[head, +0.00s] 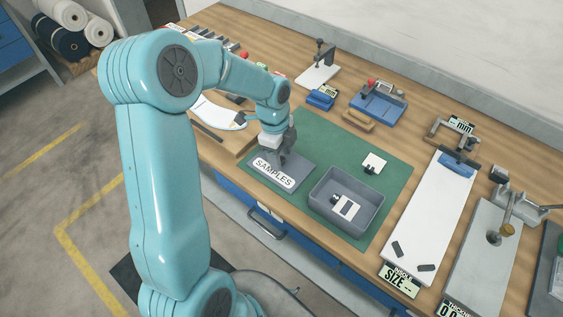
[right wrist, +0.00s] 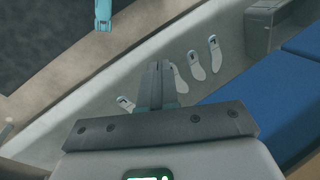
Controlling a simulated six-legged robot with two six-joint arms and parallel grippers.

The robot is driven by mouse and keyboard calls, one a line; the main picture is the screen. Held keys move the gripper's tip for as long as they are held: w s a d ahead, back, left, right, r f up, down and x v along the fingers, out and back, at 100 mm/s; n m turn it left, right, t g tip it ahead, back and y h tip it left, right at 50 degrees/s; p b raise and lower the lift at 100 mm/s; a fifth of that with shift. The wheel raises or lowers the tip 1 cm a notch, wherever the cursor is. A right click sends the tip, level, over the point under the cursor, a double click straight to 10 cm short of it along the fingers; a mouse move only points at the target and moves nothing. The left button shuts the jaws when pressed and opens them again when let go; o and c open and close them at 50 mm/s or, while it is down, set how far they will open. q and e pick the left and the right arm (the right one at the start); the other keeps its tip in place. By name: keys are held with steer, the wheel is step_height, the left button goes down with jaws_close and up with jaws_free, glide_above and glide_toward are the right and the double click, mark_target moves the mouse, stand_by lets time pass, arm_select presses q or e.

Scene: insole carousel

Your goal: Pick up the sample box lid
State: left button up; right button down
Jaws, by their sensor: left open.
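The sample box lid (head: 303,172) is a flat grey plate with a white SAMPLES label, lying on the green mat (head: 388,165). My left gripper (head: 284,157) is open, at the lid's upper middle behind the label in the head view. I cannot tell whether its fingers touch the lid. The grey sample box (head: 337,213) stands open to the right of the lid, with a white card-like piece (head: 346,207) inside. My right gripper (right wrist: 161,84) shows in the right wrist view with its fingers together and nothing seen between them.
A small white square piece (head: 374,163) lies on the mat behind the box. A wooden block (head: 358,121) and a blue fixture (head: 378,106) stand farther back. A long white board (head: 430,215) lies right of the mat. Several pale insoles (right wrist: 197,66) show in the right wrist view.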

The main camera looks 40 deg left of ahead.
arm_select(q)
steer(key=shift+f, duration=0.3)
jaws_close()
